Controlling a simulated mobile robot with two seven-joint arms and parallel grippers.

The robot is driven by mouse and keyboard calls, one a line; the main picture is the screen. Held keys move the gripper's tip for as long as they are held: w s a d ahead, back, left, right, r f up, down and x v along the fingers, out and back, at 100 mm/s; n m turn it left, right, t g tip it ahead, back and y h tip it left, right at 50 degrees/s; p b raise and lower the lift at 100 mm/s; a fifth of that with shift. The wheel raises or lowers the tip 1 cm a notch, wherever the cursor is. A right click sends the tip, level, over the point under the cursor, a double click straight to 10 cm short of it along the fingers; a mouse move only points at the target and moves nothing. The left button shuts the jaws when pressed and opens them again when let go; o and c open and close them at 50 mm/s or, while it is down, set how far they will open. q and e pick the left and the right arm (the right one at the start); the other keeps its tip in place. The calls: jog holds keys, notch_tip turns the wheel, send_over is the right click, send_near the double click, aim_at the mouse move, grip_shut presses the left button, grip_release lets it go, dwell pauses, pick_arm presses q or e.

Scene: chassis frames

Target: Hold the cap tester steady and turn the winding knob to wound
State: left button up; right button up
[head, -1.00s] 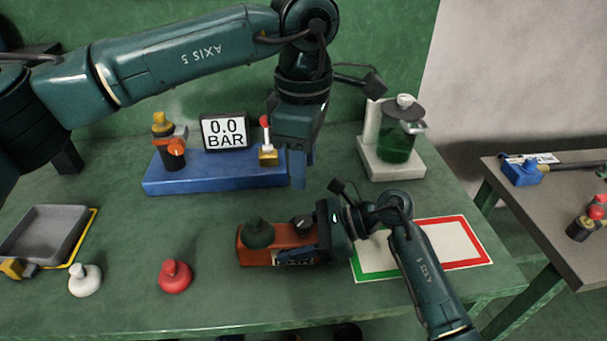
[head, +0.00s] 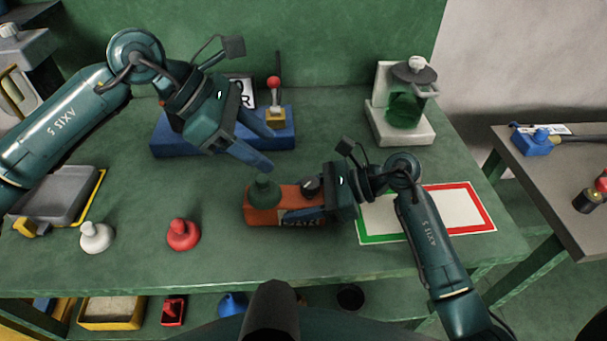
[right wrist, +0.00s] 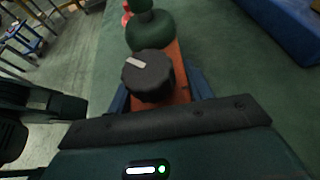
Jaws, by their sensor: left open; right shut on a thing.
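The cap tester (head: 262,217) is an orange block lying on the green bench, with a dark green bulb-shaped cap (head: 264,191) on its left end. Its black winding knob (head: 311,186) stands on top near the right end. In the right wrist view the knob (right wrist: 148,76) shows a pale pointer mark toward its upper left. My right gripper (head: 308,212) is shut on the block at the knob end, fingers along its sides. My left gripper (head: 270,150) is open and empty, above and behind the tester. Part of the tester's front label is hidden by a finger.
A blue base (head: 165,144) with a red-topped lever (head: 274,88) stands behind; my left arm partly covers its display. White (head: 97,236) and red (head: 183,234) bulbs stand at front left. A green-and-red bordered mat (head: 455,208) lies right, under my right arm.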

aim_at(310, 182)
pick_arm(q)
jog(key=shift+n+h, duration=0.3)
jog(key=x, duration=0.7)
jog(key=a+f+x, duration=0.1)
jog(key=x, duration=0.3)
jog(key=shift+w, duration=0.15)
jog(key=shift+c, duration=0.4)
jog(key=shift+r, duration=0.1)
jog(key=c, duration=0.9)
